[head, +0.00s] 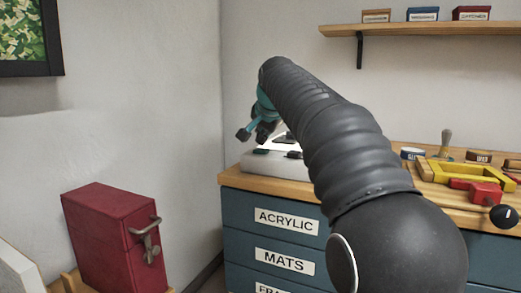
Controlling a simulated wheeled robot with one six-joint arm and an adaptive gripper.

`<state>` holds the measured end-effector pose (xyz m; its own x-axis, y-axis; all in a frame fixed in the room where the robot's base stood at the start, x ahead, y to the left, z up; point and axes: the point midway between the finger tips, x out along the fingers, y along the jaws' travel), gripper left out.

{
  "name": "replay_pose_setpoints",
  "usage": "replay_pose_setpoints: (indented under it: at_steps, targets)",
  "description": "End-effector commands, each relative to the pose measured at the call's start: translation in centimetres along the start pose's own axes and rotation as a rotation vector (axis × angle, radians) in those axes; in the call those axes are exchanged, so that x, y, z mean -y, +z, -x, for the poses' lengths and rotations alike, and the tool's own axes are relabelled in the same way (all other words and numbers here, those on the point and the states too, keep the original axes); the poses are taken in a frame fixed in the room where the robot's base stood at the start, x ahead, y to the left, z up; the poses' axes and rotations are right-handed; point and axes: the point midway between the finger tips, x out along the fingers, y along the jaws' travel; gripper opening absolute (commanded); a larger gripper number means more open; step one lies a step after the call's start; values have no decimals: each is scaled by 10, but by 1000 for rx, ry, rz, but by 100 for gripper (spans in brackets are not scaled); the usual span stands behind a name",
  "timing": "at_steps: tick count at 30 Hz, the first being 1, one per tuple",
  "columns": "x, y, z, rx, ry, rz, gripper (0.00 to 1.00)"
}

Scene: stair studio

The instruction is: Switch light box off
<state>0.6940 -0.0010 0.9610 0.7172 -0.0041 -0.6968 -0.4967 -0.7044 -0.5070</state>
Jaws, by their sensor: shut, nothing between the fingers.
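The light box (268,165) is a low white box on the left end of the wooden worktop. A bright white glow shows on its top, behind my arm. Small dark pieces show at its upper front edge; I cannot tell if one is a switch. My gripper (256,132), dark with teal parts, is above the left side of the light box, partly hidden by my arm. It is shut and holds nothing. I cannot tell whether it touches the box. My arm hides the right part of the box.
The worktop (430,198) sits on blue drawers labelled ACRYLIC and MATS. A yellow tool (446,172), a red tool (478,190) and small tins lie to the right. A shelf (430,30) with small boxes is above. A red metal box (112,238) stands at lower left.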

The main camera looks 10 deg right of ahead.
Motion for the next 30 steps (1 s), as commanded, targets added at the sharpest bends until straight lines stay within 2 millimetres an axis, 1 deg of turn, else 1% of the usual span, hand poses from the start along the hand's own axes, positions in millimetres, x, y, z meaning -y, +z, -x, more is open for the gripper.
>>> replay_pose_setpoints:
  at_steps: [13,22,30]
  targets:
    - [0,0,0,0,0,0,0]
    - [-4,4,-6,0,-1,0,0]
    - [-4,4,-6,0,0,0,0]
